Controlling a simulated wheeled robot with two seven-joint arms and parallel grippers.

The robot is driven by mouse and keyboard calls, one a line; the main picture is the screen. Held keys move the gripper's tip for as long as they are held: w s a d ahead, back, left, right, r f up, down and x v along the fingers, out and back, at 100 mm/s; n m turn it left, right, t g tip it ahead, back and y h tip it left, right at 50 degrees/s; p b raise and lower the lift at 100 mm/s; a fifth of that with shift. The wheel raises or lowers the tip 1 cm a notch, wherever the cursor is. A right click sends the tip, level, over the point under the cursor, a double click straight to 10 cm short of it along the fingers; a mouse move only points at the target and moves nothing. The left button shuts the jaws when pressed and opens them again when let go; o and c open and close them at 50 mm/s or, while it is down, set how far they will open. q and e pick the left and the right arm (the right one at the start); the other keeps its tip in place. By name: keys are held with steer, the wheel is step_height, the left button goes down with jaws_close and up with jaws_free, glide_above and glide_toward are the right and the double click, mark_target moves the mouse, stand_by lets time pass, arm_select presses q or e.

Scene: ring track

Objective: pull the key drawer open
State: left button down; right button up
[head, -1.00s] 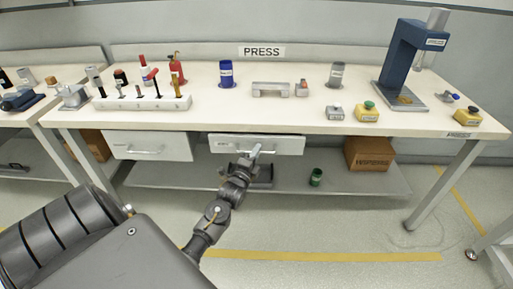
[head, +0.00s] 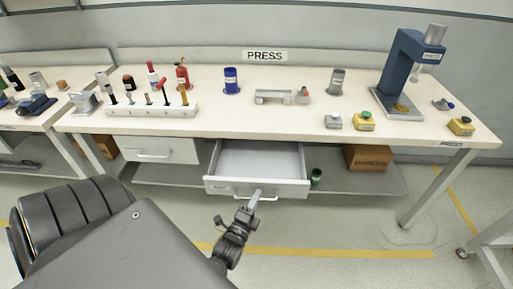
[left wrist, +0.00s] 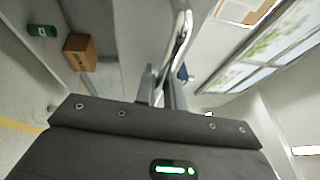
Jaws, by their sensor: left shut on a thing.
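The key drawer (head: 260,165) under the press bench stands pulled out toward me, and its inside looks empty. Its front (head: 228,186) carries a bar handle. My left gripper (head: 256,196) is at the right part of that handle, shut on it. In the left wrist view the chrome handle (left wrist: 181,38) runs up from between the fingers of the left gripper (left wrist: 162,85). The arm behind the gripper is partly hidden by my own dark body. My right gripper is not in view.
A second drawer (head: 155,150), closed, is to the left. The bench top (head: 300,115) holds a tool rack (head: 150,108), a blue press (head: 402,65) and yellow button boxes. Below are a green can (head: 316,177) and a cardboard box (head: 368,157). The floor in front is clear.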

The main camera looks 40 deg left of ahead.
arm_select(q)
steer(key=shift+s+d, duration=0.3)
steer(key=shift+s, duration=0.1)
steer(key=c, duration=1.5)
jaws_free()
steer(key=b+v, duration=0.1)
steer(key=v, duration=1)
steer(key=shift+w, duration=0.1)
